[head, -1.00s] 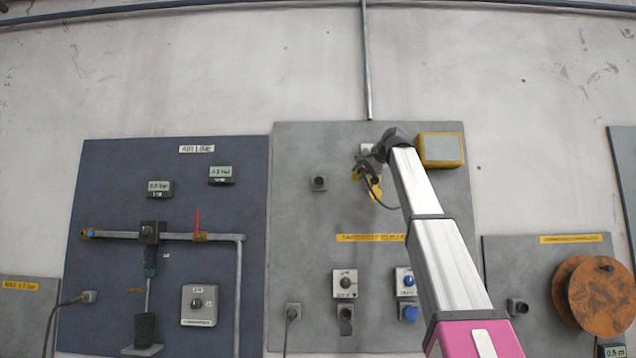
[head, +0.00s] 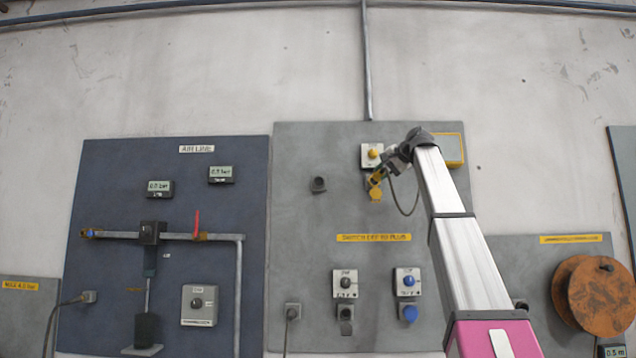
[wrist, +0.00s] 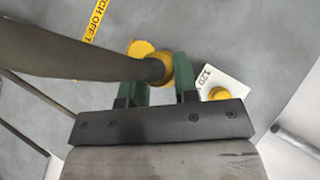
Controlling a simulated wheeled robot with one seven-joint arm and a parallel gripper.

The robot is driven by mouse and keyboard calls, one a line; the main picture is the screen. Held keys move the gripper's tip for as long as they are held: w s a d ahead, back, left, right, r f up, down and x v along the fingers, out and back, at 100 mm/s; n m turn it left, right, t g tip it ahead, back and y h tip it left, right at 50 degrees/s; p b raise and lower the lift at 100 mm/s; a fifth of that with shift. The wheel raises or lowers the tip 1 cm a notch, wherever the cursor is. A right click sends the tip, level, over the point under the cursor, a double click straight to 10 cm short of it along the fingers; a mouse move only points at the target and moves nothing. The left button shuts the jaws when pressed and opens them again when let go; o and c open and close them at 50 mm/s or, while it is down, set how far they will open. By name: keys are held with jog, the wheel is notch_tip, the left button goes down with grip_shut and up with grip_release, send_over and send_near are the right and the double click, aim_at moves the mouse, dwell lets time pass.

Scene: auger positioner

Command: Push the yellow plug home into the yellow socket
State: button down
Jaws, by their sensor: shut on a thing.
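My gripper (head: 385,172) is at the grey panel, beside the yellow socket (head: 376,195), whose round yellow cover shows below the jaws. My gripper is shut on the yellow plug (head: 374,180). Yellow round parts (wrist: 141,49) show just beyond the fingers, at the plug's front. The plug is at or very close to the socket; fingers and cable hide the joint, so I cannot tell how deep it sits.
A white switch plate with a yellow knob (head: 373,154) is just above the gripper; the knob also shows in the wrist view (wrist: 218,93). A yellow-edged box (head: 453,150) sits behind my arm.

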aim_at(380, 174)
jog(key=shift+w, duration=0.15)
jog(key=shift+w, duration=2.3)
jog(key=shift+w, duration=1.7)
jog(key=c, duration=0.8)
grip_release()
jog(key=shift+s, duration=0.1)
jog(key=v, duration=1)
jog(key=shift+s+d+r, duration=0.15)
jog(key=shift+s+d, duration=0.05)
jog(key=shift+d, duration=0.05)
